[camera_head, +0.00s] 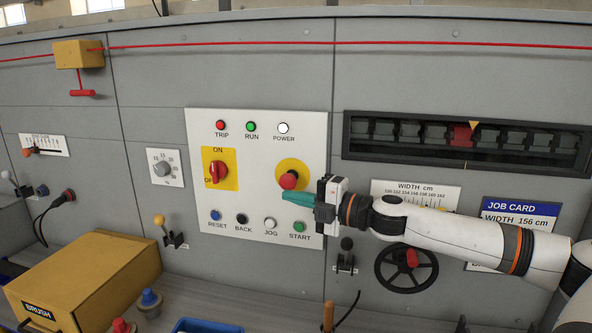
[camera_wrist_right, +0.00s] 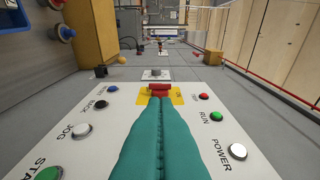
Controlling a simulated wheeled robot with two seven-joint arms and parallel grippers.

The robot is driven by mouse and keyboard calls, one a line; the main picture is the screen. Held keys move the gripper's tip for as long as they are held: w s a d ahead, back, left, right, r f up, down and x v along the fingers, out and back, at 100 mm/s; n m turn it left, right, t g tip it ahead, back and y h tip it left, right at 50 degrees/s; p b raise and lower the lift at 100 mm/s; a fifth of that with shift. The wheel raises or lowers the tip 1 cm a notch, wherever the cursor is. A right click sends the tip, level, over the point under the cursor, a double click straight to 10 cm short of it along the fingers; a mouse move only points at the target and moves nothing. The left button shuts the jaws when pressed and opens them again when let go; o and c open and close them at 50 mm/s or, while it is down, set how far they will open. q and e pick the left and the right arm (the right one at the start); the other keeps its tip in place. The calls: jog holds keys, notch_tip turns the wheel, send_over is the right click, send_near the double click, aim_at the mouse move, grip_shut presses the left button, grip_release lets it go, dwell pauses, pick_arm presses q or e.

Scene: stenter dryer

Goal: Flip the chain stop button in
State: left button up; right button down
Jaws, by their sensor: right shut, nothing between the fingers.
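A red mushroom button (camera_head: 288,180) sits on a round yellow plate (camera_head: 291,165) on the white control panel (camera_head: 257,220); I see no readable chain stop label. My right gripper (camera_head: 284,196) is shut, its teal fingers pointing left across the panel, just below the button in the head view. I cannot tell whether they touch it. In the right wrist view the shut fingers (camera_wrist_right: 159,100) run along the panel and hide the mushroom button. Beyond their tips is the red rotary switch (camera_wrist_right: 159,89), also in the head view (camera_head: 215,171). My left gripper is not in view.
Trip (camera_head: 220,125), run (camera_head: 251,126) and power (camera_head: 283,128) lamps line the panel's top; reset, back, jog and start buttons (camera_head: 299,227) line its bottom. A black handwheel (camera_head: 381,276) is under my right arm. A yellow brush box (camera_head: 85,280) stands lower left.

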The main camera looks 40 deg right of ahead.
aim_at(289, 181)
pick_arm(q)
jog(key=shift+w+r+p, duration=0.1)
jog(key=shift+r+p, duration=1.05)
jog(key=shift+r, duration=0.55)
pick_arm(e)
jog(key=shift+w+d, duration=0.65)
jog(key=shift+w, duration=0.25)
jog(key=shift+w+d, duration=0.6)
jog(key=shift+w, duration=0.25)
